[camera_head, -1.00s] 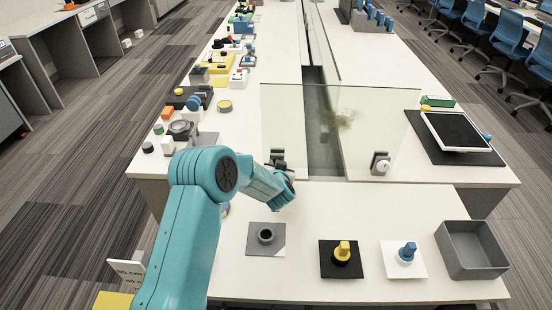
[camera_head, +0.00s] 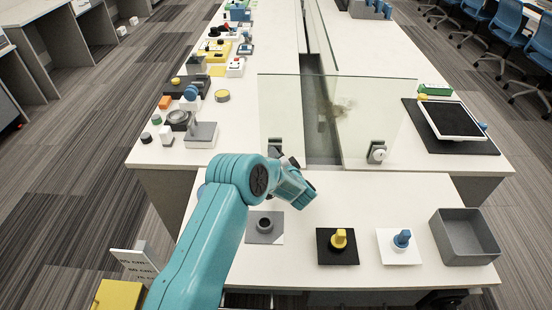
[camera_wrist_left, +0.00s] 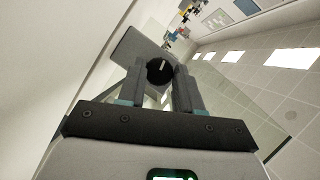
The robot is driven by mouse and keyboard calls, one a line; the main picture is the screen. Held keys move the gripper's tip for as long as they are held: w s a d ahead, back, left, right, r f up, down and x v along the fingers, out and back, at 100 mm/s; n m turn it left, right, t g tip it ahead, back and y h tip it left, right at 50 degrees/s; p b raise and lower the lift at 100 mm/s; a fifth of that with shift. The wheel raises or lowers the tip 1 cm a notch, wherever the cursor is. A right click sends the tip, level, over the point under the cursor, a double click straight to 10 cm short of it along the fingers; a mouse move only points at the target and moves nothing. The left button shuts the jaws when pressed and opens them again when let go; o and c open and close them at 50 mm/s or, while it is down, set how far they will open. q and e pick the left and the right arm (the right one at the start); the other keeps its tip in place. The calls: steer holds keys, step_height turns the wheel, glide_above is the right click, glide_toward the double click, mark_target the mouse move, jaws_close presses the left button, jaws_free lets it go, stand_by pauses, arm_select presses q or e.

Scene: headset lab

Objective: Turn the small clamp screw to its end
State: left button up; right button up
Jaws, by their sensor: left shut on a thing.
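The small clamp screw (camera_wrist_left: 160,71) is a round black knob with a white line on its face. It sits in front of a grey clamp plate (camera_wrist_left: 132,46) in the left wrist view. My left gripper (camera_wrist_left: 160,76) is shut on the screw, one finger on each side. My right gripper is not in view.
A second clamp (camera_head: 377,152) holds the panel's right side. Several small objects line the left table edge.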

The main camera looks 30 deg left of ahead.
arm_select(q)
steer(key=shift+m+y, duration=0.3)
steer(key=shift+m, duration=0.2)
steer(key=o, duration=1)
steer(key=shift+d, duration=0.1)
steer(key=b+v, duration=0.1)
steer(key=v, duration=1.5)
steer(key=shift+d, duration=0.1)
